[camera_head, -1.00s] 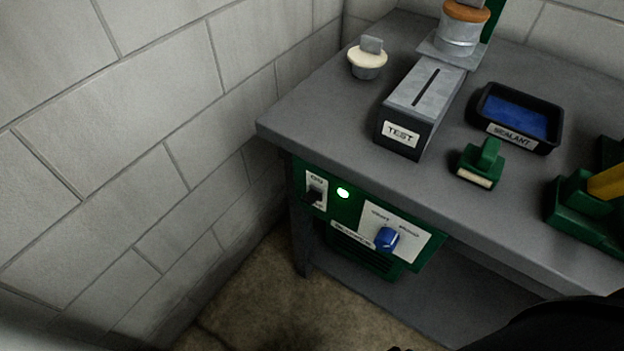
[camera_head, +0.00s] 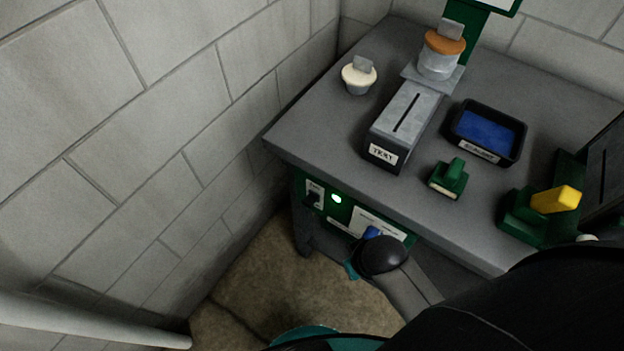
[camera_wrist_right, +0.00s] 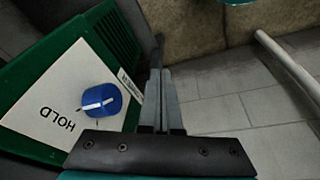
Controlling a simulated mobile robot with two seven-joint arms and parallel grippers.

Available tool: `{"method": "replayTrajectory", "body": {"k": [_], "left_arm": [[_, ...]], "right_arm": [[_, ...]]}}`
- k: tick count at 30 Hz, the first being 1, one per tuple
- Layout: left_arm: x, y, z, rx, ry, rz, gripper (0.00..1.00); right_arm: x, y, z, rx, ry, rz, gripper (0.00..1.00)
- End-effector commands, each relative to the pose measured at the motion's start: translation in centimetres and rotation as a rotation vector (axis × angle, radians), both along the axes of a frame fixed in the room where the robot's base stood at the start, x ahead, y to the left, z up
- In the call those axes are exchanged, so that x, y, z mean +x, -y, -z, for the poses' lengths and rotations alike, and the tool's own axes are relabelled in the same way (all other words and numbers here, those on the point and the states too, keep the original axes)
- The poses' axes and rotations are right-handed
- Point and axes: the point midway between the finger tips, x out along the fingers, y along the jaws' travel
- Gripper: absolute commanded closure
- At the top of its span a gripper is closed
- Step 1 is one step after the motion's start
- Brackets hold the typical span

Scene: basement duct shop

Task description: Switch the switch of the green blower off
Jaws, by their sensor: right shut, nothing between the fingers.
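The green blower (camera_head: 341,216) is set under the front left edge of the grey bench. Its black switch (camera_head: 314,198) sits on a pale plate at the panel's left end, beside a lit green lamp (camera_head: 336,199). The switch's exact position is too small to read. A blue knob (camera_head: 372,233) is on a white plate to the right; in the right wrist view the knob (camera_wrist_right: 102,100) is beside the word HOLD. My right gripper (camera_wrist_right: 166,72) is shut and empty, just off the panel near the knob. In the head view my right wrist partly covers the knob plate. My left gripper is not in view.
The bench top (camera_head: 310,137) holds a slotted grey box (camera_head: 407,120), a cream-topped cup (camera_head: 358,77), an orange-lidded jar (camera_head: 441,55), a black tray (camera_head: 488,131) and green tools (camera_head: 449,178). A block wall (camera_head: 150,130) stands close left of the blower. Floor below is clear.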

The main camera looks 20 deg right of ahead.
Motion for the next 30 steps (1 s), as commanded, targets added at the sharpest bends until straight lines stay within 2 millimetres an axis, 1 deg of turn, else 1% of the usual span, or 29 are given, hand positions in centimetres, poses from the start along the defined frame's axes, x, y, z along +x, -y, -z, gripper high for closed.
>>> {"method": "replayTrajectory", "body": {"k": [1,2,5,6,7,9,13,16,19,24,27,30], "left_arm": [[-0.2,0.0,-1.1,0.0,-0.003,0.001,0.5],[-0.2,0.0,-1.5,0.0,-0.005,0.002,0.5],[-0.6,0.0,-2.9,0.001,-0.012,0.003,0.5],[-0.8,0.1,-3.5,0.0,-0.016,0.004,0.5],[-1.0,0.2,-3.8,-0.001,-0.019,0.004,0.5],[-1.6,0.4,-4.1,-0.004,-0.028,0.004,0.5],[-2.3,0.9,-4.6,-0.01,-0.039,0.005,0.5],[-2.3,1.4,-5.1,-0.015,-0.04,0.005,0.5],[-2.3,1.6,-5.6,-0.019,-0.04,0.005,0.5],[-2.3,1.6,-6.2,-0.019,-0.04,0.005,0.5],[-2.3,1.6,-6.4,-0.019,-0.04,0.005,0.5],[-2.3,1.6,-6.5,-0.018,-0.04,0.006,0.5]], "right_arm": [[0.5,-0.2,-2.6,0.006,0.012,-0.005,1.0],[0.7,-0.3,-3.7,0.01,0.016,-0.009,1.0],[2.1,-0.9,-8.2,0.032,0.04,-0.044,1.0],[3.2,-1.3,-10.3,0.049,0.057,-0.079,1.0],[4.0,-1.7,-11.6,0.064,0.065,-0.108,1.0],[5.4,-2.4,-13.2,0.091,0.074,-0.168,1.0],[7.8,-3.1,-15.7,0.127,0.079,-0.277,1.0],[9.6,-3.0,-17.8,0.142,0.072,-0.359,1.0],[11.1,-2.1,-20.1,0.148,0.048,-0.431,1.0],[12.5,-0.2,-23.4,0.15,-0.006,-0.496,1.0],[12.9,0.7,-24.7,0.151,-0.029,-0.509,1.0],[13.0,1.2,-25.4,0.154,-0.043,-0.516,1.0]]}}
